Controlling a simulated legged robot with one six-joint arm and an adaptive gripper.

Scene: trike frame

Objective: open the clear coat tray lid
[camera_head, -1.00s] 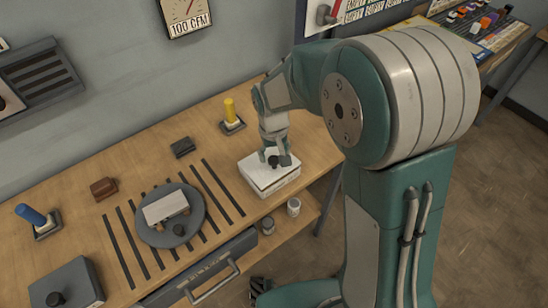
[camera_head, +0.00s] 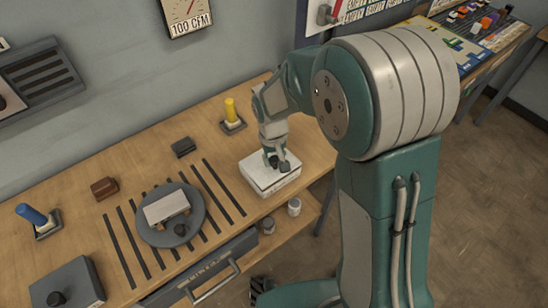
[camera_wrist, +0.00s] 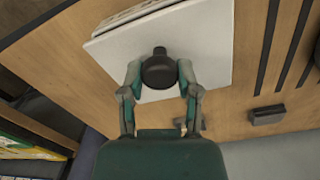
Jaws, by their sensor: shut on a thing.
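The white tray (camera_head: 275,188) sits on the wooden bench with a flat white lid (camera_head: 256,163) on top. In the wrist view the lid (camera_wrist: 205,45) fills the upper middle, and the tray's layered edge (camera_wrist: 135,15) shows past one side of it. A dark round knob (camera_wrist: 160,70) stands on the lid. My gripper (camera_wrist: 158,75) has its two fingers on either side of the knob, shut on it. In the head view my gripper (camera_head: 277,161) is over the lid and partly hides the knob. I cannot tell whether the lid is clear of the tray.
A yellow-handled tool (camera_head: 231,112) stands behind the tray. A dark round plate (camera_head: 155,235) with a pale block (camera_head: 166,207) lies left, across dark strips. Two small jars (camera_head: 294,207) (camera_head: 268,225) stand below the bench's front edge, near a drawer handle (camera_head: 213,283).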

